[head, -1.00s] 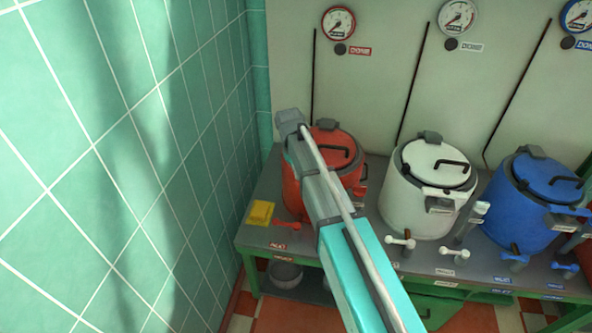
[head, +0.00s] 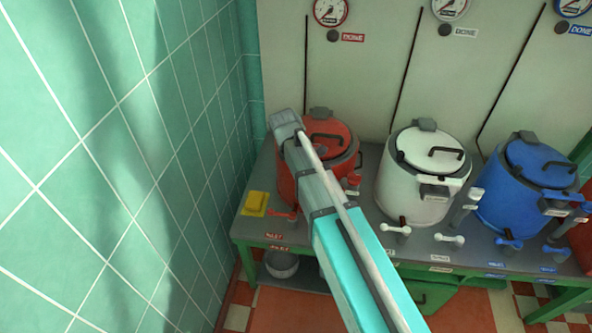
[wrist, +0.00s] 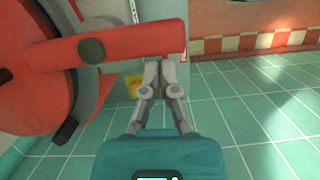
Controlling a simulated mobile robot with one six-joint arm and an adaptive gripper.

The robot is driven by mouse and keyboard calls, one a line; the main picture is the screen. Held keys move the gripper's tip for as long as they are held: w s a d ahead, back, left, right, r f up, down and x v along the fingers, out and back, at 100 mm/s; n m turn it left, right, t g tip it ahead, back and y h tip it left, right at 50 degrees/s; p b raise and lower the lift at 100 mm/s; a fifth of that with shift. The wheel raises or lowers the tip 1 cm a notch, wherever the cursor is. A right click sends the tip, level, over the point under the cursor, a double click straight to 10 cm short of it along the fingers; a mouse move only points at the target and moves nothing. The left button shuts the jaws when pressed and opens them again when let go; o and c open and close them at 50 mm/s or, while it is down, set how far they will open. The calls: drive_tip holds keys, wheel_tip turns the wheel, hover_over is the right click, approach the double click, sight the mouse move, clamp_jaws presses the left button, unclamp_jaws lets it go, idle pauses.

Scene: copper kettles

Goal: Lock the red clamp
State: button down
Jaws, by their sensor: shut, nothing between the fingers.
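The red kettle (head: 332,137) stands at the left end of the bench, its lid down, partly hidden behind my arm in the head view. In the wrist view its red body (wrist: 35,75) fills the left side. The red clamp (wrist: 135,44) is a straight bar with a dark round pivot, reaching right across the picture from the kettle. My gripper (wrist: 161,64) is shut and empty, its fingertips at the bar's edge near the free end. I cannot tell whether they touch it. The head view hides the gripper behind my arm.
A white kettle (head: 411,190) and a blue kettle (head: 520,205) stand to the right on the same bench (head: 400,268). The green tiled wall (head: 150,160) is close on the left.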

idle(0.5)
drive_tip(key=shift+a, duration=0.15)
drive_tip(key=a+r+p, duration=0.6)
drive_tip(key=r+p, duration=0.3)
drive_tip(key=shift+w+r+p, duration=0.3)
drive_tip(key=shift+r+p, duration=0.05)
idle(0.5)
idle(0.6)
